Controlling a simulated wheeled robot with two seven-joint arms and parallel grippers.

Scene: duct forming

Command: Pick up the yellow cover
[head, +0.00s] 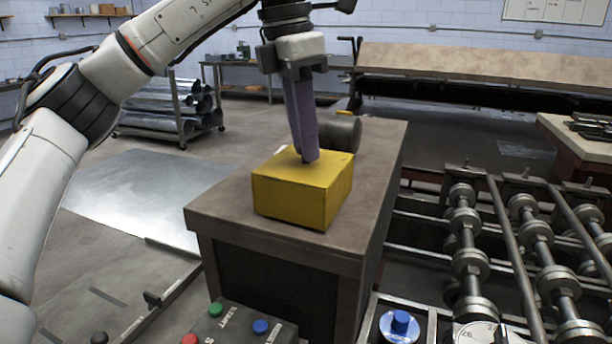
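The yellow cover (302,190) is a box-like block sitting on the brown-topped stand (230,220) in the middle of the head view. My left gripper (310,157) points down at the cover from above, its fingertips over or at the cover's top. The two purple-grey fingers look close together, one partly behind the other. Whether they touch the cover or hold part of it cannot be made out. My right gripper is out of view.
A dark cylinder (341,131) lies behind the cover on the stand. A roller machine (468,238) stands close on the right. A control box (240,328) with coloured buttons is at the front. A metal sheet (145,190) lies at left.

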